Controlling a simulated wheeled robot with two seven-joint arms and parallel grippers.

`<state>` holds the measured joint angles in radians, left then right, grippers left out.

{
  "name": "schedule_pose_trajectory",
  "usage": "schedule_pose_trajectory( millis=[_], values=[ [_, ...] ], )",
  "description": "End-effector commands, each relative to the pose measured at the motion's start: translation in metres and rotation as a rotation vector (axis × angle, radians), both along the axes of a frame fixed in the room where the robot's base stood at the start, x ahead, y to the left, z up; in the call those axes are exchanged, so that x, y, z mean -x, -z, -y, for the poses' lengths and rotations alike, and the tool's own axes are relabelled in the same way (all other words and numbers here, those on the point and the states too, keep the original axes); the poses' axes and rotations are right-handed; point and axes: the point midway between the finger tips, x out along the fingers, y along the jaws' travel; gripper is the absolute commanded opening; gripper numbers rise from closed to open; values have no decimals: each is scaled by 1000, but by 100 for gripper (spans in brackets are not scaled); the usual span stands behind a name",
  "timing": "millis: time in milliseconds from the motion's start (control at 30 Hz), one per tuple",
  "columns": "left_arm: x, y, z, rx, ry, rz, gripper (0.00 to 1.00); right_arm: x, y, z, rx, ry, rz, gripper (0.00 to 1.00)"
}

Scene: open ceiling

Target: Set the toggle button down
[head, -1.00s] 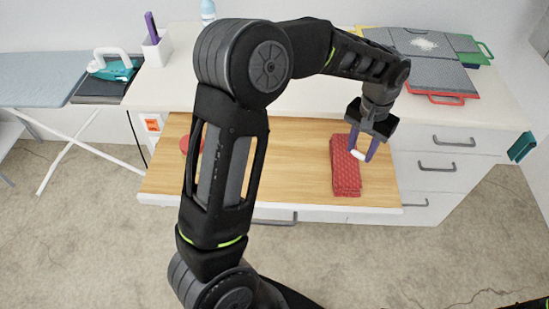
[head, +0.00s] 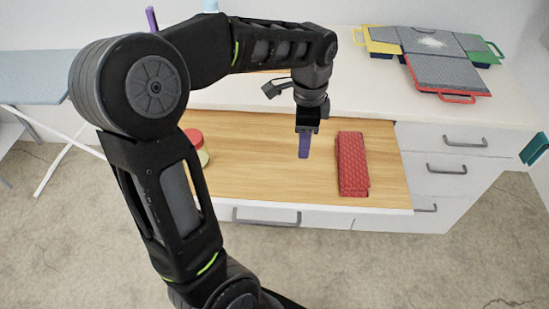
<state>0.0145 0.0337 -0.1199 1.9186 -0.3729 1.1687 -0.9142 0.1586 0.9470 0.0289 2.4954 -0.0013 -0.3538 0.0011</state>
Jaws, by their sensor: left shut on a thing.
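My left gripper (head: 304,146) points down over the wooden pull-out board (head: 250,165), left of the folded red cloth (head: 352,165). Its purple fingers are seen edge-on, one behind the other, and are shut on the toggle button. The small white toggle button is hidden by the fingers in this view. I cannot tell how far the fingertips are above the board. My right gripper is not in view.
A red-topped round item (head: 194,137) is on the board's left, partly behind my left arm. Bare wood lies around the gripper, between the round item and the cloth.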

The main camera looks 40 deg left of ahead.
Motion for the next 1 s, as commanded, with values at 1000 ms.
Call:
schedule_pose_trajectory(
  millis=[1000],
  values=[
    [-1,65,0,0,-4,-1,0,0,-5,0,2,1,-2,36]
  ],
)
